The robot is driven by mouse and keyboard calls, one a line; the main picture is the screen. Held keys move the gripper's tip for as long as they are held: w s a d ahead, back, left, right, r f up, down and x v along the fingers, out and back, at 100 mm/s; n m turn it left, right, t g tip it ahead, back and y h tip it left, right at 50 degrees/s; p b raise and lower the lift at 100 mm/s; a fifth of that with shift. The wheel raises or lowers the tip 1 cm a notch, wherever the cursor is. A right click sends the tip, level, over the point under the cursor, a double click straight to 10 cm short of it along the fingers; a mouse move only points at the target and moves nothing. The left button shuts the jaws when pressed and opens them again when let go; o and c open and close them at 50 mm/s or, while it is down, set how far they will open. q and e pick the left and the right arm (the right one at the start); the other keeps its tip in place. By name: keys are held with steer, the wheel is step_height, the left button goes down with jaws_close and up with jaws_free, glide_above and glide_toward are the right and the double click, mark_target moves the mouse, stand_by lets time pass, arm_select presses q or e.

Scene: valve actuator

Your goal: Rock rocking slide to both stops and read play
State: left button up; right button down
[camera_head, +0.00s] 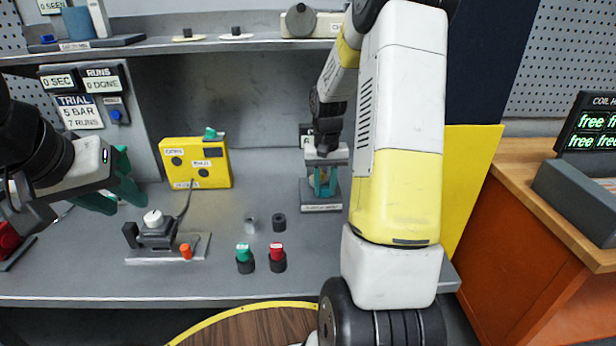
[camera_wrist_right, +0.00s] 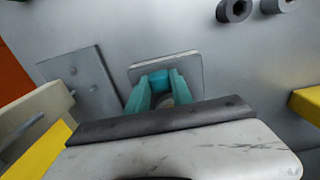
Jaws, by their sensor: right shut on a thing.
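My right gripper (camera_head: 323,188) points down at a small part on a grey base plate (camera_head: 321,204) at the back right of the bench. Its teal fingers are shut on this part, which they mostly hide; in the right wrist view a pale rounded bit of the gripped part (camera_wrist_right: 183,90) shows beside the fingers. I cannot tell if it is the rocking slide or which way it is tilted. My left gripper (camera_head: 124,196) is open and empty, with its teal fingers apart, above and left of a dark valve unit (camera_head: 157,232) with a white knob.
A yellow box (camera_head: 196,163) with a cable stands behind the valve unit. Green-capped (camera_head: 245,258) and red-capped (camera_head: 277,257) cylinders stand at the front middle. A shelf (camera_head: 180,47) overhangs the back. A wooden cabinet with a green-lettered display (camera_head: 590,128) is at right.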

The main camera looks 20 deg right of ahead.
steer(key=shift+w+a, duration=0.2)
steer(key=shift+a, duration=0.25)
stand_by(0.4)
steer(key=c, duration=1)
jaws_free()
steer(key=shift+c, duration=0.2)
steer(key=shift+r, duration=0.15)
step_height(320, 180, up, 8)
steer(key=shift+s+f, duration=0.1)
steer(key=s+a+r+n+t, duration=0.1)
steer(key=s+a+r+t, duration=0.1)
steer(key=s+a+r, duration=0.2)
steer(key=s+a+r+n+t+y, duration=0.1)
steer(key=s+a+r, duration=0.3)
steer(key=s, duration=0.6)
steer(key=s+a+r+n+t+y, duration=0.1)
steer(key=s+a+r+t, duration=0.2)
steer(key=s, duration=0.4)
steer(key=shift+s+a+r+n, duration=0.15)
steer(key=shift+a+r+n, duration=0.25)
steer(key=shift+r, duration=0.5)
steer(key=shift+a, duration=0.1)
